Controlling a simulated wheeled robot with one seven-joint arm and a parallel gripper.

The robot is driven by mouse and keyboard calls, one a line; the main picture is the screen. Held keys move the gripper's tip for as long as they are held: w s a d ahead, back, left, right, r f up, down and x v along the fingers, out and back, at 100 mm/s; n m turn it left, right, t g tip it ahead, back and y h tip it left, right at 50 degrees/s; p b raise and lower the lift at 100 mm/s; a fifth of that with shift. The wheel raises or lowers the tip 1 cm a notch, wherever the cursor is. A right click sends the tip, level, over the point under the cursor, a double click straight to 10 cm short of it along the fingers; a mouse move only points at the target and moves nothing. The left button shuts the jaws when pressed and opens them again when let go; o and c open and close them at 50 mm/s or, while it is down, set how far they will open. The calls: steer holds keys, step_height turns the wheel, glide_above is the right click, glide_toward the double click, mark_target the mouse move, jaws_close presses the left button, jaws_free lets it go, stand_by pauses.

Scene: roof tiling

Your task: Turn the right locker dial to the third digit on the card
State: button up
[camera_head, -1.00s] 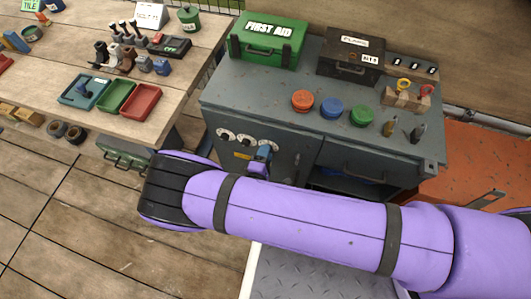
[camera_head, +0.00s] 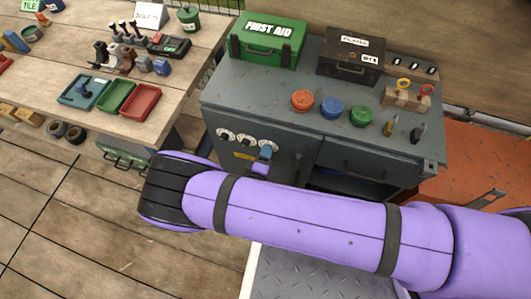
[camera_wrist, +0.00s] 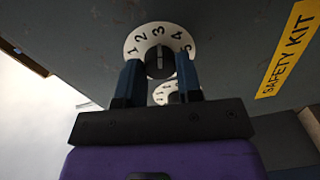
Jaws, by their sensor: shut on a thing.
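The grey locker (camera_head: 290,135) has three white dials in a row on its front. The right locker dial (camera_head: 268,145) is partly covered by my blue gripper (camera_head: 263,158). In the wrist view, a white dial (camera_wrist: 145,48) shows the digits 1 to 5 along its upper rim. My gripper (camera_wrist: 160,72) has one blue finger on each side of its dark knob (camera_wrist: 160,62) and is shut on it. The knob's mark seems to point up near the 3. Another dial (camera_wrist: 160,95) shows behind the fingers, partly hidden. I cannot read any code card.
The left dial (camera_head: 224,135) and middle dial (camera_head: 243,140) sit beside it. A yellow SAFETY KIT label (camera_wrist: 287,50) is on the locker front. A green first aid box (camera_head: 268,42), a dark box (camera_head: 350,60) and coloured knobs stand on top. A workbench (camera_head: 60,60) is at left.

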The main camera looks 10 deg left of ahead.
steer(key=o, duration=0.9)
steer(key=shift+o, duration=0.2)
steer(key=s, duration=1.1)
steer(key=shift+a+r, duration=0.15)
steer(key=shift+a, duration=0.2)
steer(key=shift+w, duration=0.1)
